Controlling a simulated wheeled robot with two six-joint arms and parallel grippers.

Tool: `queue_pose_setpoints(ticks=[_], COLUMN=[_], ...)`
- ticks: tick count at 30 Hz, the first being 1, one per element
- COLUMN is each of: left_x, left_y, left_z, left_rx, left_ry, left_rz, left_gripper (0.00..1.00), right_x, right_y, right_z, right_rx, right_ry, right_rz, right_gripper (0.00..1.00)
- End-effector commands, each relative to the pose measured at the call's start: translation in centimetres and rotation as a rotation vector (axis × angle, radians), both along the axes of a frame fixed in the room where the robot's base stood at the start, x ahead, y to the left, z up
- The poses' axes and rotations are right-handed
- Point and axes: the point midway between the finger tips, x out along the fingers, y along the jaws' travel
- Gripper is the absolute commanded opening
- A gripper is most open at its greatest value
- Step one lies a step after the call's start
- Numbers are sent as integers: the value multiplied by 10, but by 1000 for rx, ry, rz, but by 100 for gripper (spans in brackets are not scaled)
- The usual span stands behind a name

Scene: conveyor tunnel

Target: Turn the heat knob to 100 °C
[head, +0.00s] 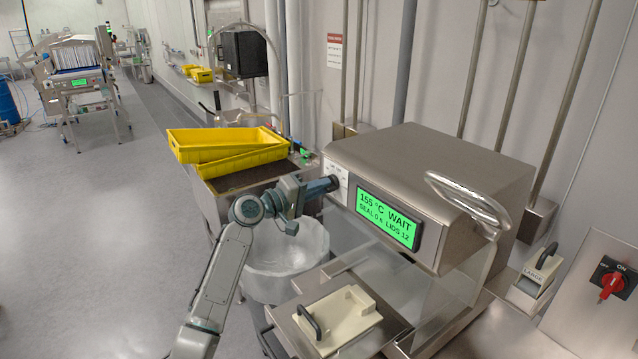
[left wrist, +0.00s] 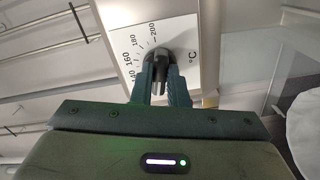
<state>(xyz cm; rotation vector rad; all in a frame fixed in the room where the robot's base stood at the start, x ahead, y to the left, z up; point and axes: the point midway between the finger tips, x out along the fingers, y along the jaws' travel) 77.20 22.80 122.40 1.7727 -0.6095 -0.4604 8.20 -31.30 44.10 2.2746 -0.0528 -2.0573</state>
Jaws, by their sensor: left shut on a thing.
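The heat knob (left wrist: 161,58) is a dark knob on a white dial plate (left wrist: 133,42) marked in °C, with 140, 160, 180 and 200 readable in the left wrist view. My left gripper (left wrist: 161,80) is shut on the knob, its two fingers on either side of it. In the head view my left gripper (head: 330,183) reaches the dial plate (head: 337,172) at the left end of the steel sealing machine (head: 430,165). The gripper hides the knob there. The green display (head: 387,217) reads 155 °C, WAIT, SEAL 0 s, LIDS 12. My right gripper is not in view.
A cream plate with a black handle (head: 338,318) lies on the machine's front tray. A block labelled LARGE (head: 533,272) and a red ON switch (head: 611,284) are at right. Yellow crates (head: 225,145) and a clear-lined bin (head: 290,250) stand at left.

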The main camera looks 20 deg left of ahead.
Motion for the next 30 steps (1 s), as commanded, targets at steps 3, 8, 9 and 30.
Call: queue_pose_setpoints(ticks=[3, 8, 9, 30], left_x=[0, 0, 0, 0], left_y=[0, 0, 0, 1], left_z=[4, 4, 3, 1], left_rx=[-70, -145, -160, -233], left_ry=[52, 110, 122, 180], left_rz=[3, 1, 1, 2], left_gripper=[0, 0, 0, 0], right_x=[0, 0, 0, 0], right_y=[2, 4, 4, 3], right_z=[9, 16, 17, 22], right_rx=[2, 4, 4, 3], right_ry=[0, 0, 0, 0], right_rz=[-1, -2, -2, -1], right_gripper=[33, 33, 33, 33])
